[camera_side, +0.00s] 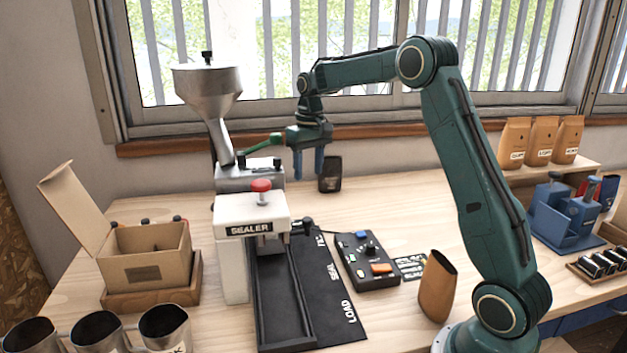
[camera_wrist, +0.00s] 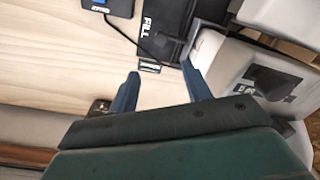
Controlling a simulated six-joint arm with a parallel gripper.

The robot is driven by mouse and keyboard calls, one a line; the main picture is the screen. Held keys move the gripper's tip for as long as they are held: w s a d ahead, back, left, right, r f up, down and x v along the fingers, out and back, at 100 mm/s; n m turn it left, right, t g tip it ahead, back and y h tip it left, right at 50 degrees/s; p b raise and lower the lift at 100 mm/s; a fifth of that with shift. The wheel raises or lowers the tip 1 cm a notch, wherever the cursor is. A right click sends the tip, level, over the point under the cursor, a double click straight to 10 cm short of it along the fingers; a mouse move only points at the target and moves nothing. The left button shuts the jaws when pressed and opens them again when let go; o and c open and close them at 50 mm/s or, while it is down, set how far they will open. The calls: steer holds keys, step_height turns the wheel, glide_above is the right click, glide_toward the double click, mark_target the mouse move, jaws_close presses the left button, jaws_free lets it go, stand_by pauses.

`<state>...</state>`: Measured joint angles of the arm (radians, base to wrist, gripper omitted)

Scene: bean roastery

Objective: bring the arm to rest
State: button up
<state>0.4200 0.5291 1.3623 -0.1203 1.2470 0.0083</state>
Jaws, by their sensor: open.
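My arm is bent, with its upper link reaching left across the bench in front of the window. My gripper (camera_side: 308,176) hangs fingers down above the back of the bench, right of the steel hopper (camera_side: 208,88). Its two blue fingers are apart with nothing between them. The wrist view also shows my gripper (camera_wrist: 160,70) open and empty over the bench. A dark pouch (camera_side: 330,183) stands upright just right of and below the fingers in the side view; I cannot tell the distance between them.
The sealer (camera_side: 249,211) with a red knob stands in front of the hopper. An open carton (camera_side: 147,254) is at left. A brown pouch (camera_side: 437,287) stands near my base.

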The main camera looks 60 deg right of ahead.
steer(key=s+a+r+n+t, duration=0.2)
steer(key=s+a+r, duration=0.7)
steer(key=s+a, duration=0.4)
steer(key=s+a+f+t, duration=0.1)
steer(key=s+a+f, duration=0.1)
steer(key=s, duration=0.6)
steer(key=s+a+f+n+t, duration=0.1)
steer(key=s+a, duration=0.3)
steer(key=s, duration=0.5)
steer(key=shift+a+f+n+t, duration=0.3)
steer(key=shift+a+f+t, duration=0.05)
steer(key=shift+t, duration=0.35)
steer(key=shift+c, duration=0.2)
